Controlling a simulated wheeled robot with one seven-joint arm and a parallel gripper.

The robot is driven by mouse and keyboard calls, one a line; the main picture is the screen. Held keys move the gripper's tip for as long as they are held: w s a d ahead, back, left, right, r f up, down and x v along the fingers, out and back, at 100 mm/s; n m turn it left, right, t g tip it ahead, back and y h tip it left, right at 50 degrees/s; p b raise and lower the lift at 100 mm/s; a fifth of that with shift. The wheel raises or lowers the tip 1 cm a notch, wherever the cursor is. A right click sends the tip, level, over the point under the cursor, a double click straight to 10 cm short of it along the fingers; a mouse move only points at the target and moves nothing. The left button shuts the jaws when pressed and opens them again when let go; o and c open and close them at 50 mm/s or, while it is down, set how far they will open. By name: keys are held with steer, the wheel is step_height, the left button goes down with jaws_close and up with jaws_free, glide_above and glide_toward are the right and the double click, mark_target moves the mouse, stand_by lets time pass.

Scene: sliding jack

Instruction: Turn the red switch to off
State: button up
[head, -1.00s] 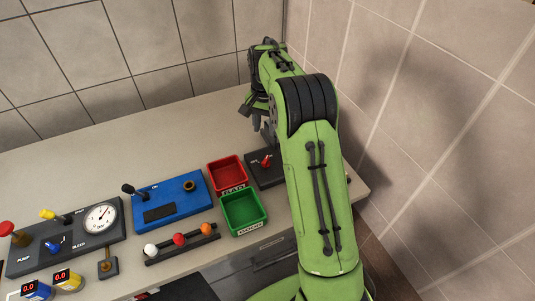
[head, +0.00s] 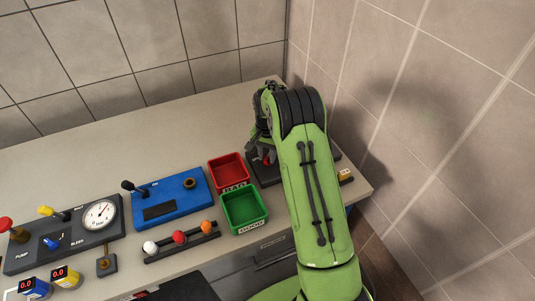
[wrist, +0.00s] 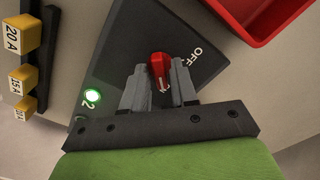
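The red switch (wrist: 159,66) stands on a dark panel (wrist: 205,25) in the wrist view. The word OFF is printed up and to the right of it. A green lamp (wrist: 94,96) is lit on the panel's left side, with a 2 beside it. My gripper (wrist: 160,77) has its fingers apart, one on each side of the switch; I cannot tell whether they touch it. In the head view my gripper (head: 262,153) is down at the panel (head: 262,176), and my arm hides much of both panel and switch.
A red bin (head: 229,169) and a green bin (head: 245,210) stand just left of the panel. Further left are a blue box (head: 170,198) and a dark pump panel (head: 65,238). Yellow fuse blocks (wrist: 24,32) stand beside the panel. The tiled wall rises close on the right.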

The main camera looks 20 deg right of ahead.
jaws_close()
steer(key=n, duration=0.7)
steer(key=shift+n+b, duration=0.3)
steer(key=shift+b, duration=0.05)
steer(key=n, duration=0.5)
steer(key=shift+b, duration=0.3)
steer(key=n, duration=0.5)
steer(key=shift+b, duration=0.35)
steer(key=shift+n, duration=0.3)
steer(key=shift+w, duration=0.1)
